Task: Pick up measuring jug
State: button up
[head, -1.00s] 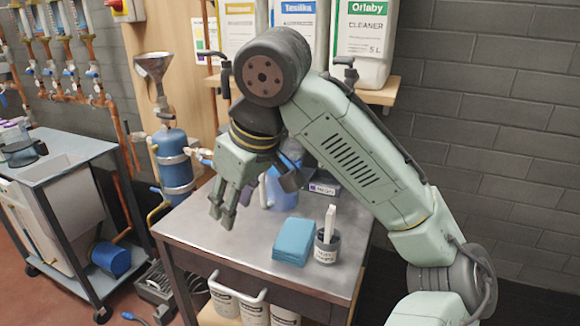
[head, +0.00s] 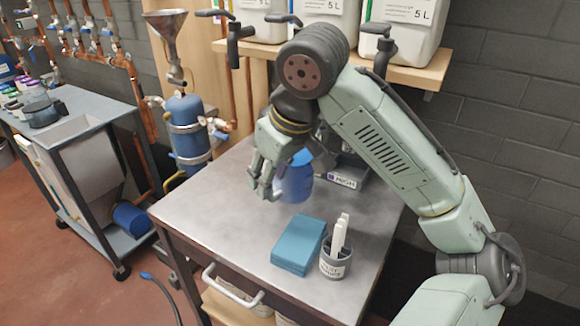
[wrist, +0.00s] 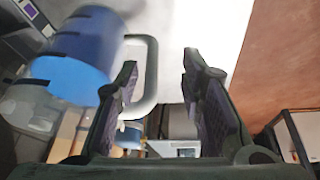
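The measuring jug (head: 296,183) is blue and stands on the steel table (head: 210,205), partly hidden behind my gripper in the head view. In the wrist view the jug (wrist: 80,50) is at upper left, with dark marks on its side. A pale C-shaped handle (wrist: 151,75), seemingly the jug's, appears between my fingertips there. My gripper (head: 263,190) is just left of the jug in the head view. In the wrist view my gripper (wrist: 160,72) is open, with a gap between its dark pads. I cannot tell whether a finger touches the handle.
A stack of teal cloths (head: 299,245) and a labelled cup (head: 336,260) with white sticks stand at the table's front right. A dark labelled device (head: 345,172) is behind the jug. A shelf (head: 420,72) holds large containers above. The table's left part is clear.

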aim_at(270, 200)
jog(key=x, duration=0.2)
jog(key=p+x, duration=0.1)
jog(key=x, duration=0.1)
jog(key=shift+w+d+f, duration=0.1)
jog(key=shift+w+d, duration=0.15)
jog(key=shift+d, duration=0.1)
jog(key=shift+w+a+f, duration=0.15)
jog(key=shift+w+f, duration=0.05)
jog(key=shift+f, duration=0.35)
jog(key=shift+c, duration=0.5)
grip_shut()
jog(key=shift+r, duration=0.1)
